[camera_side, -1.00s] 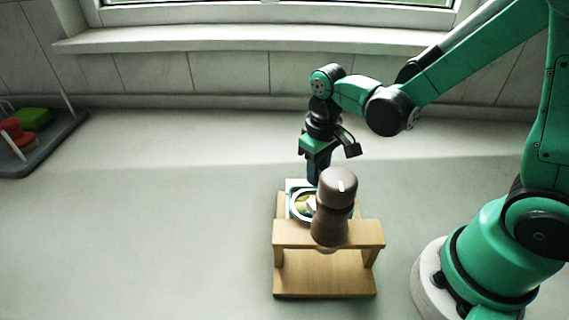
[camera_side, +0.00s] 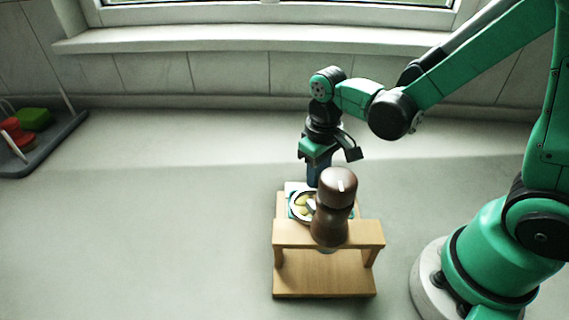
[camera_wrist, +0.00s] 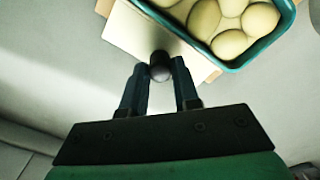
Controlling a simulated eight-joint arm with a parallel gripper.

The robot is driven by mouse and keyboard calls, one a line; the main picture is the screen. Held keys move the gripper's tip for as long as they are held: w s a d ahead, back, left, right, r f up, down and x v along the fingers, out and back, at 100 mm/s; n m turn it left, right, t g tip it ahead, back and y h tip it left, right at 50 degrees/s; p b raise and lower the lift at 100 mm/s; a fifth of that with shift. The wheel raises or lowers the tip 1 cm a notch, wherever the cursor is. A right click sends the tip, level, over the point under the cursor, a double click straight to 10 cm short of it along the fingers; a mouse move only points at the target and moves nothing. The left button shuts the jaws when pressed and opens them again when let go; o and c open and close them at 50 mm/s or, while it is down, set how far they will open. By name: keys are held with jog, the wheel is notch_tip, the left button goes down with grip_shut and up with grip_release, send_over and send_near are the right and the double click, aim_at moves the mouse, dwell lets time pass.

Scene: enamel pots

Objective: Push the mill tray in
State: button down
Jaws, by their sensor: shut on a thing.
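The mill (camera_side: 334,215), dark brown with a rounded top, stands upright at the wooden stand (camera_side: 325,280). The mill tray (camera_side: 292,186) is a pale board at the stand's back, and it also shows in the wrist view (camera_wrist: 124,28). A dark round knob (camera_wrist: 160,66) is at its near edge in the wrist view. My gripper (camera_side: 315,182) is low behind the mill; in the wrist view my gripper (camera_wrist: 160,76) has its two fingers closed around the knob. The mill hides part of the tray in the side view.
A teal-rimmed dish (camera_wrist: 236,63) with several pale yellow round things sits on the tray. A dark grey rack (camera_side: 52,145) with red and green items stands far left. The counter left of the stand is clear.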

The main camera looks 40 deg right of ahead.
jog(key=s+a, duration=0.2)
jog(key=shift+s+a, duration=0.2)
jog(key=shift+s, duration=0.15)
jog(key=c, duration=0.6)
grip_release()
jog(key=shift+c, duration=0.2)
jog(key=shift+r, duration=2.8)
